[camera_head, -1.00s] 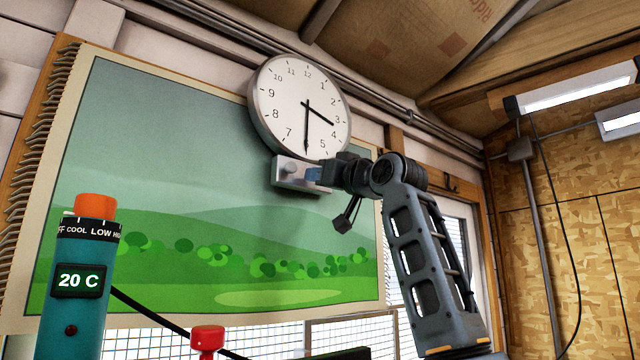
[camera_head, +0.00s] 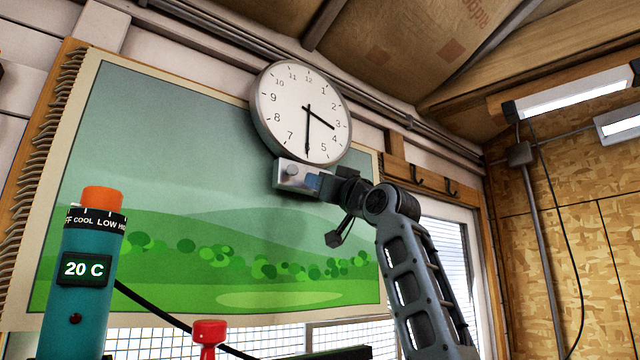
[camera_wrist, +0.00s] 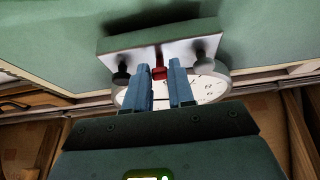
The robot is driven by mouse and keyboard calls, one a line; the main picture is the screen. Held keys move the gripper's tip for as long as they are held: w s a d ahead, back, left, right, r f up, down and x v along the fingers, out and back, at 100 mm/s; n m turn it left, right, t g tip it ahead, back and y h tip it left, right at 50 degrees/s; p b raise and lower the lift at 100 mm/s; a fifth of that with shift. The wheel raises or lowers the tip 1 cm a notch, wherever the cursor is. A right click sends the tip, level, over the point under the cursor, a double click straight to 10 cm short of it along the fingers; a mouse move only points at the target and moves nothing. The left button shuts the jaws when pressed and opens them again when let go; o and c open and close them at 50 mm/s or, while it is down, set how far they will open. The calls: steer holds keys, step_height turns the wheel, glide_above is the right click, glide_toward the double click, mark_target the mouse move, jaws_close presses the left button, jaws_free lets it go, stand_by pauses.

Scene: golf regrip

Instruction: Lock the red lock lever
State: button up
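A small red lever (camera_wrist: 158,71) shows in the wrist view at the middle of a pale mounting plate (camera_wrist: 187,49), between two round knobs. My gripper (camera_wrist: 161,72) points up at the plate with its two blue fingers apart. The red lever lies between the fingertips in that view; I cannot tell whether either finger touches it. In the head view my gripper (camera_head: 313,182) reaches the grey plate (camera_head: 287,182) just under the wall clock. The red lever is not visible there.
The wall clock (camera_head: 300,100) hangs close above the plate, in front of a green landscape banner (camera_head: 160,170). A teal heat tool (camera_head: 85,300) reading 20 C stands at the lower left. A red knob (camera_head: 209,331) is at the bottom, right of the tool.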

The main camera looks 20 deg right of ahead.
steer(key=o, duration=0.4)
steer(key=shift+c, duration=0.2)
steer(key=b+v, duration=0.2)
steer(key=v, duration=0.5)
steer(key=shift+s+d+f, duration=0.15)
steer(key=shift+s+f, duration=0.1)
steer(key=shift+s, duration=0.05)
